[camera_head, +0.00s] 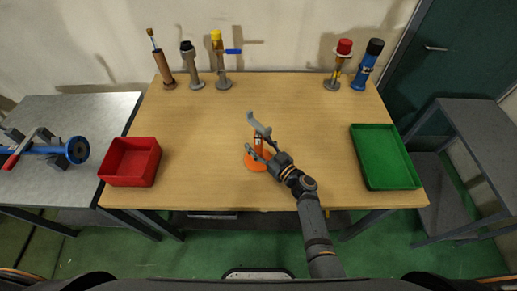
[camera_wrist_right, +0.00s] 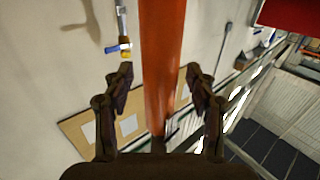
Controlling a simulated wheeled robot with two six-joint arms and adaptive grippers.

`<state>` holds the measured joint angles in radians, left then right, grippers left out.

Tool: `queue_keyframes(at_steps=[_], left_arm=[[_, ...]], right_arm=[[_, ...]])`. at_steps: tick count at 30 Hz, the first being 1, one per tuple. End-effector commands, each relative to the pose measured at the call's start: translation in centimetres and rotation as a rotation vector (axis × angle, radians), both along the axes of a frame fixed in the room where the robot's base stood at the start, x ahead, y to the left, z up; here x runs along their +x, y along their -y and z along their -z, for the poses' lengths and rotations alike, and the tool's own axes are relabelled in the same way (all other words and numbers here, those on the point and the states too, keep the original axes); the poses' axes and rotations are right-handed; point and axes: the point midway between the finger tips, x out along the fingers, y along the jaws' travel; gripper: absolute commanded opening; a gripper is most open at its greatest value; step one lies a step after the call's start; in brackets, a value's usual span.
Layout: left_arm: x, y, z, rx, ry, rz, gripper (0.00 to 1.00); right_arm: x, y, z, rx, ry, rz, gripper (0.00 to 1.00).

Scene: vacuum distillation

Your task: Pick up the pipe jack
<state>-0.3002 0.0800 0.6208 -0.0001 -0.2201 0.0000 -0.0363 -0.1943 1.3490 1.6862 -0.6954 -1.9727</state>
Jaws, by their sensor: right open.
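The pipe jack, an orange upright piece with a round orange base (camera_head: 256,162), stands near the middle of the table. In the right wrist view its orange column (camera_wrist_right: 163,60) rises between my fingers. My right gripper (camera_head: 254,136) is open and reaches in from the lower right, with its fingers around the column. In the wrist view the fingers (camera_wrist_right: 159,75) stand on either side of the column, with gaps visible. The gripper partly hides the jack in the head view. My left gripper is not in view.
A red bin (camera_head: 131,162) is at the table's left and a green tray (camera_head: 386,158) at its right. Several upright pipe pieces stand along the back edge. A blue pipe (camera_head: 50,150) lies on the grey side table. The wood around the jack is clear.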

Motion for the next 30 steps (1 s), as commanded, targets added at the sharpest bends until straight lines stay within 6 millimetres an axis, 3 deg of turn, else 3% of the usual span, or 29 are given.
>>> queue_keyframes(at_steps=[6, 18, 30], left_arm=[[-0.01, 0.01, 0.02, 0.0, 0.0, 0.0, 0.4], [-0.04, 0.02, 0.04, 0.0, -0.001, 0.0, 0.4], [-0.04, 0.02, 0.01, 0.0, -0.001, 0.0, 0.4]], right_arm=[[0.08, -0.06, 0.04, -0.001, 0.001, 0.0, 0.56], [0.06, -0.04, 0.05, -0.001, 0.001, 0.0, 0.02], [0.14, -0.05, -0.19, 0.001, 0.004, 0.0, 0.0]])
